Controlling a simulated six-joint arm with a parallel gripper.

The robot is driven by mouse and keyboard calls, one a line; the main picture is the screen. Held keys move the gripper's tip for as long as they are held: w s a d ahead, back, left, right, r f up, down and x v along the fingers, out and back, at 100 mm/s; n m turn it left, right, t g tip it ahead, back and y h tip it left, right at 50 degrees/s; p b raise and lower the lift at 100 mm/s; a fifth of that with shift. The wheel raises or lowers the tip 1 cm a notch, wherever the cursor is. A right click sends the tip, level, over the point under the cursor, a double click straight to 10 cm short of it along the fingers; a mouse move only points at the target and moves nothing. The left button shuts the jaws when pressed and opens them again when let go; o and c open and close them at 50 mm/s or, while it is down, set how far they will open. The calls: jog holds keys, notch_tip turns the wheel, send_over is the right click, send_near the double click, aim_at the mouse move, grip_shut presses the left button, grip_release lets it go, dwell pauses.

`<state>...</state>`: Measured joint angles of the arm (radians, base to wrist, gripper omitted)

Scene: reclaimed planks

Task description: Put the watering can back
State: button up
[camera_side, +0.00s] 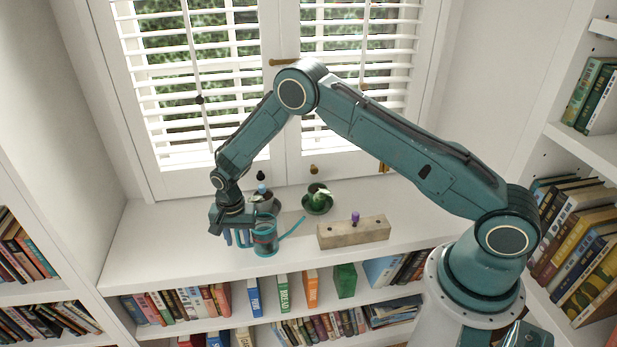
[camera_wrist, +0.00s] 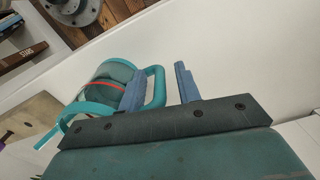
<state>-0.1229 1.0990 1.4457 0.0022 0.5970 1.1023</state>
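The teal watering can (camera_side: 265,241) stands on the white shelf top below the window, its spout pointing right in the side view. In the wrist view the can (camera_wrist: 110,77) has a dark body with a red band and a looped handle (camera_wrist: 159,88). My gripper (camera_side: 232,237) is low beside the can, on its handle side. In the wrist view its blue fingers (camera_wrist: 160,88) are apart. One finger appears inside the handle loop and the other outside it, with a visible gap to the handle.
A wooden block (camera_side: 353,233) with a purple item (camera_side: 355,217) in it lies right of the can; the block also shows in the wrist view (camera_wrist: 27,117). A green pot (camera_side: 318,202) and a grey vessel (camera_side: 265,204) stand behind. Books (camera_side: 254,297) fill the shelves below.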

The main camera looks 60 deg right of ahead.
notch_tip(320, 180, up, 12)
jog(key=shift+r, duration=0.15)
dwell(0.8)
dwell(0.5)
jog(key=shift+r, duration=0.3)
jog(key=s+d+r+n+t, duration=0.1)
jog(key=s+d+r+n, duration=0.15)
jog(key=s+r, duration=0.65)
jog(key=s+d+r+n+t, duration=0.25)
jog(key=s+r, duration=0.35)
jog(key=r, duration=0.8)
jog(key=s+r+n+t, duration=0.1)
jog(key=s+n, duration=0.2)
jog(key=s, duration=0.7)
jog(key=s+d+r+n+t, duration=0.1)
jog(key=s+n, duration=0.2)
jog(key=s, duration=0.7)
jog(key=shift+s+d+r, duration=0.3)
jog(key=shift+s+r, duration=0.05)
jog(key=shift+s, duration=0.05)
